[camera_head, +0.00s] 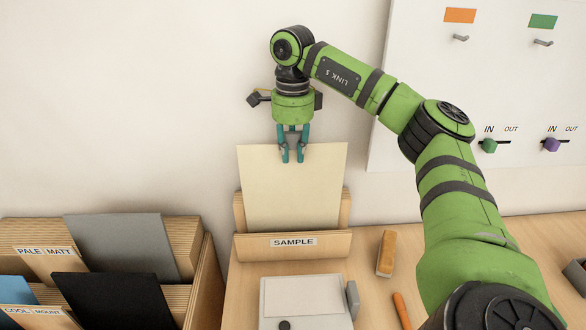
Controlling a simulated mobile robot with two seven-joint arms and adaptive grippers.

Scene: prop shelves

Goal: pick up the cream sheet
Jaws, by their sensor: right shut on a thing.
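The cream sheet (291,190) stands upright in the wooden holder (293,246) labelled SAMPLE, its lower part hidden behind the holder's front. My right gripper (292,157) points down at the sheet's top edge. It is shut on the sheet, with teal fingertips in front of the sheet's upper middle. My left gripper is not in view.
At the left, a wooden rack (207,275) holds grey, black and blue sheets with labelled dividers. A grey-white device (302,297), an orange-brown block (387,253) and an orange-handled tool (401,310) lie on the table. A white wall panel (430,75) carries hooks and sliders.

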